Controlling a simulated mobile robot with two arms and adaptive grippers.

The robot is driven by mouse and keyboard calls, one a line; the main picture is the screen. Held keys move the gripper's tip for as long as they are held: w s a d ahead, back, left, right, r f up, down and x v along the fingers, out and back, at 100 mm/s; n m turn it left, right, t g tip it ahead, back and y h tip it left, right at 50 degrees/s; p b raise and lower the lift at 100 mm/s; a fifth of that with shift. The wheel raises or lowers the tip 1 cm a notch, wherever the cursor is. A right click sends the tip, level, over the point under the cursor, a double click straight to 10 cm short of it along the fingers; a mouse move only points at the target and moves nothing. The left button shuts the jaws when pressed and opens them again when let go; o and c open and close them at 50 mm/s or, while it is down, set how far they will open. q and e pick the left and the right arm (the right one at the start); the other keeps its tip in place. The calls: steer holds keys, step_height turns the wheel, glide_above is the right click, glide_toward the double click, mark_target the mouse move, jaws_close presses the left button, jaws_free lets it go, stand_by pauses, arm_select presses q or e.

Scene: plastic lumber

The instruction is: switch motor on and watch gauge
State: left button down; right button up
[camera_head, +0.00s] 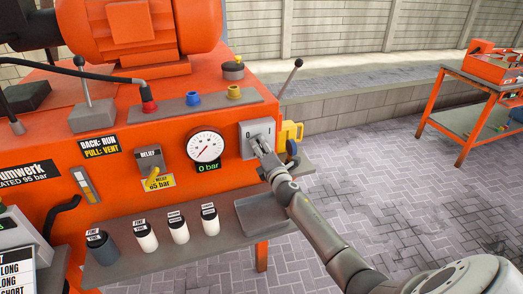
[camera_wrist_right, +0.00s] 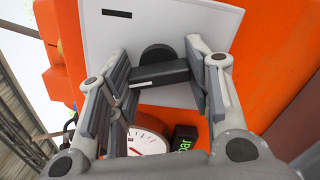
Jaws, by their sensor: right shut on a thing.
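The round white gauge (camera_head: 206,146) is left of the switch, with a green "0 bar" readout (camera_head: 208,168) below. My left gripper is not in view.
The orange motor (camera_head: 140,30) sits on top. A relief lever (camera_head: 153,182), a yellow padlock-like part (camera_head: 291,132) and upright levers (camera_head: 290,78) are near the switch. A shelf (camera_head: 170,247) below holds several bottles. An orange table (camera_head: 460,110) stands right; the paving between is clear.

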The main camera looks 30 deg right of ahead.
steer(key=m, duration=0.5)
steer(key=shift+m, duration=0.3)
steer(key=m, duration=0.5)
steer(key=shift+m, duration=0.4)
steer(key=o, duration=1)
steer(key=shift+r, duration=0.1)
steer(key=v, duration=1.2)
steer(key=shift+d, duration=0.1)
